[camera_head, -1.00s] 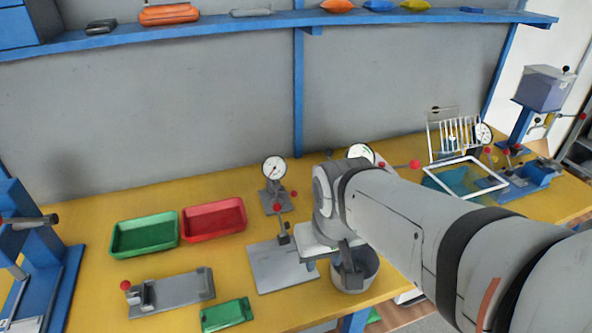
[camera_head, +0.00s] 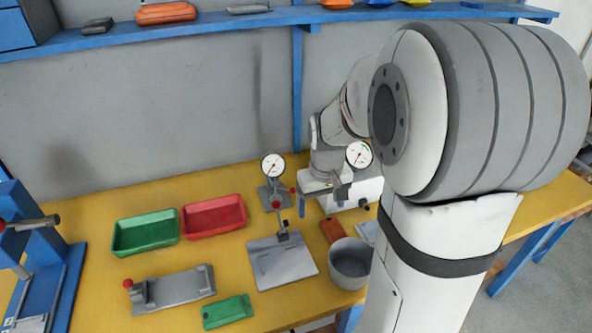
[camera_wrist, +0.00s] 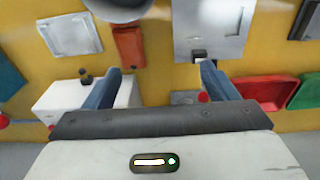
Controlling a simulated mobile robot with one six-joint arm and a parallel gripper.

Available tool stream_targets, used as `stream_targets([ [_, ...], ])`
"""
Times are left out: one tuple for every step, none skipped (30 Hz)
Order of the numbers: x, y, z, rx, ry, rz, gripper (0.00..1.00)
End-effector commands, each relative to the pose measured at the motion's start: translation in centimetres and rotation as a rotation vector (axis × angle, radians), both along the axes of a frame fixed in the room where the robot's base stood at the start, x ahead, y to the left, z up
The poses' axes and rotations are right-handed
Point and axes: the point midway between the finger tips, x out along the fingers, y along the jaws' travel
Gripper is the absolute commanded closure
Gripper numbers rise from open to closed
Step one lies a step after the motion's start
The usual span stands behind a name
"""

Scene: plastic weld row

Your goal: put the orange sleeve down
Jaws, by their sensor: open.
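An orange-brown flat piece (camera_head: 333,230), which looks like the orange sleeve, lies on the yellow table between the grey plate of the gauge stand and the grey bucket. It also shows in the wrist view (camera_wrist: 130,47), upper left of the middle, apart from my fingers. My gripper (camera_head: 322,200) is open over the table behind the piece, by the white gauge box. In the wrist view, its two blue fingers (camera_wrist: 161,70) stand wide apart with nothing held between them.
The grey bucket (camera_head: 350,264) stands at the table's front edge. The gauge stand's plate (camera_head: 282,262) is left of the piece, and the white gauge box (camera_head: 359,192) is behind it. Red (camera_head: 214,217) and green (camera_head: 145,232) trays are farther left. Bare table lies between the fixtures.

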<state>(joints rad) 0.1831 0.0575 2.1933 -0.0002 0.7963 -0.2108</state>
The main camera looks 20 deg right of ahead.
Motion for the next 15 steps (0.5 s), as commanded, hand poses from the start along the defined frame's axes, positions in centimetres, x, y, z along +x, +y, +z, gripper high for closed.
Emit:
stream_targets([
  [1.5, -1.4, -1.1, 0.003, 0.023, -0.004, 0.20],
  [2.3, -2.0, -1.7, 0.003, 0.031, -0.003, 0.20],
  [3.2, -2.9, -2.6, 0.005, 0.042, -0.001, 0.20],
  [3.9, -3.5, -3.3, 0.007, 0.050, 0.000, 0.20],
  [4.4, -4.2, -4.0, 0.007, 0.057, 0.001, 0.20],
  [5.1, -4.9, -4.9, 0.009, 0.064, 0.003, 0.20],
  [5.5, -5.4, -5.5, 0.011, 0.069, 0.004, 0.20],
  [5.9, -5.9, -6.0, 0.011, 0.075, 0.005, 0.20],
  [6.3, -6.4, -6.7, 0.013, 0.081, 0.007, 0.20],
  [6.5, -6.8, -7.1, 0.014, 0.084, 0.007, 0.20],
  [6.7, -7.0, -7.5, 0.015, 0.087, 0.008, 0.20],
  [6.9, -7.4, -7.9, 0.016, 0.089, 0.009, 0.20],
  [7.1, -7.5, -8.2, 0.017, 0.091, 0.010, 0.20],
  [7.1, -7.7, -8.5, 0.017, 0.093, 0.010, 0.20],
  [7.2, -7.8, -8.8, 0.017, 0.094, 0.011, 0.20],
])
